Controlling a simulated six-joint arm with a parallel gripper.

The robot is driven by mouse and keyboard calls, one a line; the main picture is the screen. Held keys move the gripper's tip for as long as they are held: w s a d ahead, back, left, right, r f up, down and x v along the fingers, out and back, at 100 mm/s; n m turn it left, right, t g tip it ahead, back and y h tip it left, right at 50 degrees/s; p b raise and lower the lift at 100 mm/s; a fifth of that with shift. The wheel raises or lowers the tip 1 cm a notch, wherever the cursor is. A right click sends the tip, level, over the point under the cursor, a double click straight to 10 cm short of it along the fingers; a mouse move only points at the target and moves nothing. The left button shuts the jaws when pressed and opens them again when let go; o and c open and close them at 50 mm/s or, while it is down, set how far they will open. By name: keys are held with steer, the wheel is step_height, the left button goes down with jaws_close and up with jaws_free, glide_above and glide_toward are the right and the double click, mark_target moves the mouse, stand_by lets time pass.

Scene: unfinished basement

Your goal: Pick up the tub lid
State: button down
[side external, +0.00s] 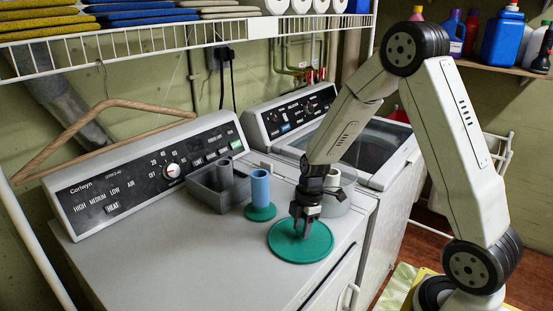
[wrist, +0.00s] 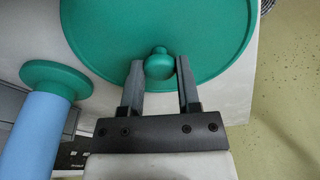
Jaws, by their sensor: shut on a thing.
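The tub lid (side external: 283,247) is a round green disc with a small knob at its centre. In the side view it lies at the front right of the white dryer top. It also fills the upper middle of the wrist view (wrist: 105,30), with its knob (wrist: 159,65) between my fingers. My gripper (side external: 301,232) points down over the lid's middle. In the wrist view my gripper (wrist: 158,72) is shut on the knob. The lid looks flat on or very close to the surface; I cannot tell if there is a gap.
A blue cylinder on a green base (side external: 260,190) stands just behind the lid. A grey divided bin (side external: 212,192) is behind that, and a light grey round container (side external: 335,200) is right of my gripper. The dryer top (side external: 150,255) is clear at left.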

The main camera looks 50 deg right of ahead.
steer(key=shift+r, duration=0.1)
steer(key=shift+r, duration=0.65)
steer(key=s+a+r, duration=0.2)
steer(key=s+r, duration=0.9)
steer(key=s, duration=0.2)
steer(key=shift+s+a+r, duration=0.2)
steer(key=shift+s+r, duration=0.05)
steer(key=shift+s, duration=0.15)
